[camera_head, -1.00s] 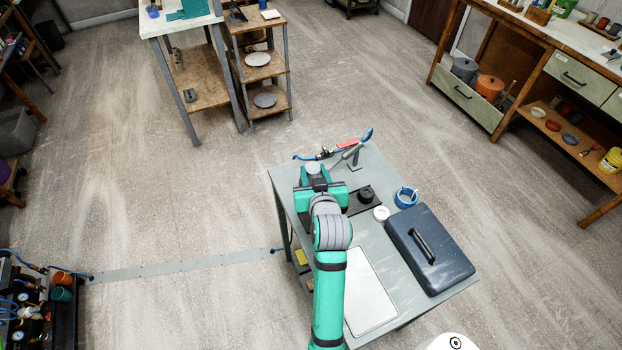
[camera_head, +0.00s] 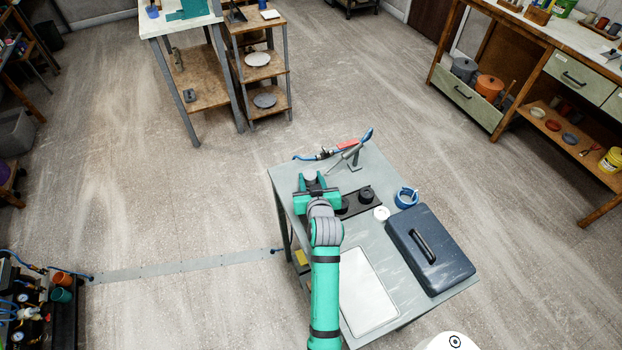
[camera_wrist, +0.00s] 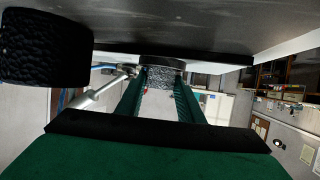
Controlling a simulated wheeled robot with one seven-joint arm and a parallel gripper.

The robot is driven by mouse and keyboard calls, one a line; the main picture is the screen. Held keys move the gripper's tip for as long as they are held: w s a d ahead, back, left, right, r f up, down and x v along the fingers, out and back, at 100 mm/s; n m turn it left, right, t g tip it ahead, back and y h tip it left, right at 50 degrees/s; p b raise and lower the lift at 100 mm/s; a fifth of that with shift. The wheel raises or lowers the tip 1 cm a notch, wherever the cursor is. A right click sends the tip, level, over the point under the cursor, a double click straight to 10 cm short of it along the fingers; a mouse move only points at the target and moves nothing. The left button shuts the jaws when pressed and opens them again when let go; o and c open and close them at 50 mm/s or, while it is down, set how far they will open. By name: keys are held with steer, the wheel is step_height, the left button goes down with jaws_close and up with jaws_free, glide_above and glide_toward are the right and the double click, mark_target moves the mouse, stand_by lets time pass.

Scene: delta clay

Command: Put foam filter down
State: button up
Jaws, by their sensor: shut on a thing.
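My gripper (camera_head: 312,184) is shut on the foam filter, a small grey round piece (camera_head: 310,175), at the far left part of the grey table (camera_head: 375,165). In the wrist view, the foam filter (camera_wrist: 161,76) sits between the two green fingers, dark-rimmed and speckled. A dark flat surface shows directly above it in that view; I cannot tell whether the two touch. A black tray (camera_head: 352,211) with black round pieces (camera_head: 367,195) lies just right of my gripper, partly hidden by it. One black textured piece (camera_wrist: 45,48) looms large at the left of the wrist view.
A white round piece (camera_head: 381,213) and a blue ring-shaped item (camera_head: 406,197) stand right of the tray. A dark blue case (camera_head: 430,250) fills the table's right side. A pale flat panel (camera_head: 368,292) lies nearer. A stand with a blue hose (camera_head: 350,158) is at the back.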

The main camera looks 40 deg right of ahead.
steer(key=shift+f, duration=0.1)
steer(key=o, duration=1)
steer(key=v, duration=1.1)
steer(key=shift+a, duration=0.15)
steer(key=shift+s+a+r, duration=0.1)
steer(key=shift+s+r, duration=0.15)
steer(key=shift+s, duration=0.25)
steer(key=shift+w, duration=0.1)
